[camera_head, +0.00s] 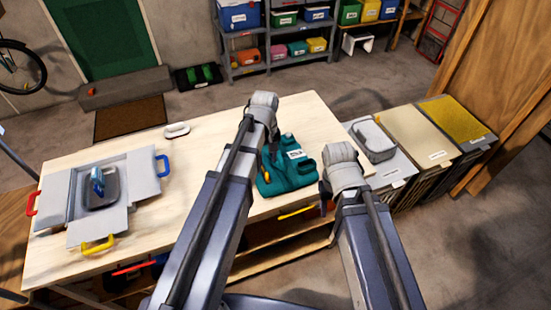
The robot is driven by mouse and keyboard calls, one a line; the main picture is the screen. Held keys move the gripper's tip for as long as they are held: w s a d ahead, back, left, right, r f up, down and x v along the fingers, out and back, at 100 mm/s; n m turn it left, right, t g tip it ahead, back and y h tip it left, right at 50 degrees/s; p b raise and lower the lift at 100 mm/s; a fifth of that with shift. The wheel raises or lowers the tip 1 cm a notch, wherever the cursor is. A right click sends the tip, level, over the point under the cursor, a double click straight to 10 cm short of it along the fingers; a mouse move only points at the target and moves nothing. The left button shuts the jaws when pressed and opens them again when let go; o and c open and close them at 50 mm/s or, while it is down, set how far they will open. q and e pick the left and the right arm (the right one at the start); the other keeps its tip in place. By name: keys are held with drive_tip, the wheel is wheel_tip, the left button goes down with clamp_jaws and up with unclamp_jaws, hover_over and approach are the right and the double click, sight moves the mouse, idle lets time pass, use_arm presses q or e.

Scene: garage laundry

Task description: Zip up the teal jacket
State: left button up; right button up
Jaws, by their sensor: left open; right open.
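The teal jacket (290,178) lies on the right part of the wooden table, with a white label on its upper part. My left arm crosses in front of its left side and hides part of it. My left gripper (270,155) is open at the jacket's upper left, mostly hidden behind my wrist. My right gripper (325,190) is open at the jacket's lower right edge, partly hidden by my own arm. I cannot make out the zipper or its pull, nor whether either gripper touches the cloth.
On the table (150,250), a grey folding board (140,175) with coloured handles lies left, holding a grey piece with a blue item (98,182). A white oval object (177,130) lies near the back edge. Labelled bins (420,140) stand right of the table. The table's middle left is clear.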

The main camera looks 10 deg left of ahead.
sight(267, 172)
use_arm(q)
drive_tip(key=shift+w, duration=0.1)
drive_tip(key=shift+s+f, duration=0.1)
drive_tip(key=shift+s, duration=0.1)
drive_tip(key=shift+w+f+b, duration=0.1)
drive_tip(key=shift+f+b, duration=0.5)
drive_tip(key=shift+b, duration=0.15)
wheel_tip(267, 172, down, 6)
drive_tip(key=b, duration=0.6)
drive_tip(key=shift+f, duration=0.2)
clamp_jaws()
drive_tip(key=shift+a, duration=0.1)
idle(0.4)
